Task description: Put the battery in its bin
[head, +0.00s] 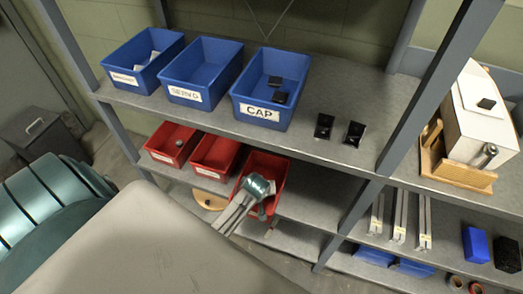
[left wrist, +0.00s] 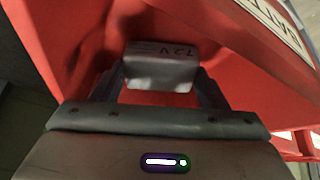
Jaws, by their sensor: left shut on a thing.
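The battery (left wrist: 160,65) is a grey block marked 12V, seen in the left wrist view. My left gripper (left wrist: 160,75) is shut on it, one finger at each side. The red walls of a bin (left wrist: 235,65) surround the battery, and part of a white label shows at the upper right. In the head view my left gripper (head: 258,190) is at the rightmost red bin (head: 279,168) on the lower shelf and covers much of its inside. The battery cannot be made out there. I cannot tell whether it touches the bin floor. My right gripper is not in view.
Two more red bins (head: 171,142) (head: 215,154) stand to the left on the same shelf. Blue bins (head: 202,72) stand on the shelf above, with two small black parts (head: 323,126) beside them. A shelf post (head: 352,215) rises to the right.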

